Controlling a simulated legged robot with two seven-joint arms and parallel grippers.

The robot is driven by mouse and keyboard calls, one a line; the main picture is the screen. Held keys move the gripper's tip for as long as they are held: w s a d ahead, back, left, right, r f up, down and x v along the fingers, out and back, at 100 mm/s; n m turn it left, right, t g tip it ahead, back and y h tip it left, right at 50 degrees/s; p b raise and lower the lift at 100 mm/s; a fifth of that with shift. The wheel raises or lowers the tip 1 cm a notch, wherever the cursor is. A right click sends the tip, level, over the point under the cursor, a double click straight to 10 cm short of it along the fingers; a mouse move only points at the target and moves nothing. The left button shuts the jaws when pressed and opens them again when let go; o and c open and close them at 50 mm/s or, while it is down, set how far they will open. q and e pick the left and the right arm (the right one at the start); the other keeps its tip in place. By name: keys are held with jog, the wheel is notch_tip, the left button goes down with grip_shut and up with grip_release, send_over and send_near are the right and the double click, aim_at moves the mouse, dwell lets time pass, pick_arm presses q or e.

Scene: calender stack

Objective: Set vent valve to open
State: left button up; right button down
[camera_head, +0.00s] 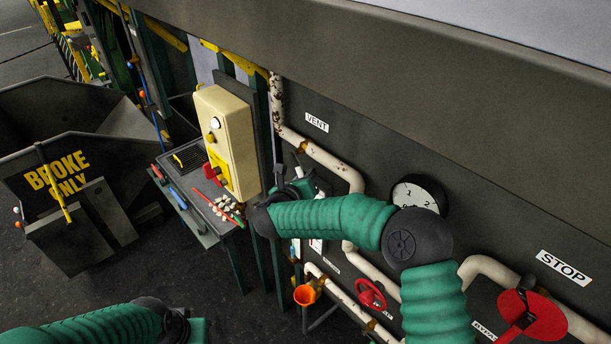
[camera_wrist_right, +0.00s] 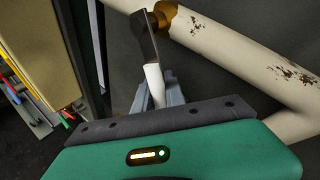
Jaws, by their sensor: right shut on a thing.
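The vent valve shows in the right wrist view as a brass fitting (camera_wrist_right: 166,10) on a white pipe, with a dark flat lever (camera_wrist_right: 147,45) hanging down from it, slightly tilted. The lever's white end (camera_wrist_right: 154,84) sits between the grey fingers of my right gripper (camera_wrist_right: 157,96), which is shut on it. In the head view the VENT label (camera_head: 316,121) is on the dark panel above the pipe. There my right gripper (camera_head: 297,183) is below the valve, partly hidden by my wrist. My left arm enters at the bottom left; its fingers are not visible.
A white pipe (camera_head: 335,163) bends down the panel near a round gauge (camera_head: 419,196). A cream box (camera_head: 227,140) and a tool table (camera_head: 192,192) stand left.

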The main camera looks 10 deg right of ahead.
jog(key=shift+r, duration=0.2)
jog(key=c, duration=1.7)
grip_release()
jog(key=o, duration=0.3)
jog(key=shift+w+a+f, duration=0.1)
jog(key=shift+f, duration=0.05)
jog(key=shift+a, duration=0.1)
jog(key=b+v, duration=0.7)
jog(key=v, duration=0.9)
jog(key=shift+s+a+b, duration=0.15)
jog(key=shift+s+b, duration=0.15)
jog(key=shift+s, duration=0.05)
